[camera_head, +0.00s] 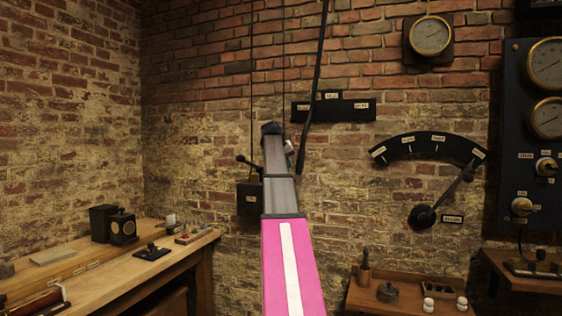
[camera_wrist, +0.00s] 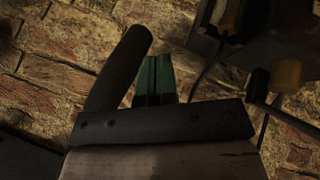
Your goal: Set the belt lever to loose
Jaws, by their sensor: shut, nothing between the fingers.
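The lettering is too small to read. My gripper (camera_head: 289,150) is close to the lever's lower end, largely hidden behind my arm. In the wrist view, its green fingertips (camera_wrist: 155,78) are together and empty. A dark round bar (camera_wrist: 121,62), apparently the lever's handle, is just left of them. I cannot tell whether they touch.
An arc scale (camera_head: 428,147) with a knobbed pointer (camera_head: 422,216) is on the wall to the right, beside a gauge panel (camera_head: 515,110). A dark wall box (camera_head: 250,198) is left of my arm. A wooden bench (camera_head: 150,272) stands at the left, a small shelf (camera_head: 375,300) below.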

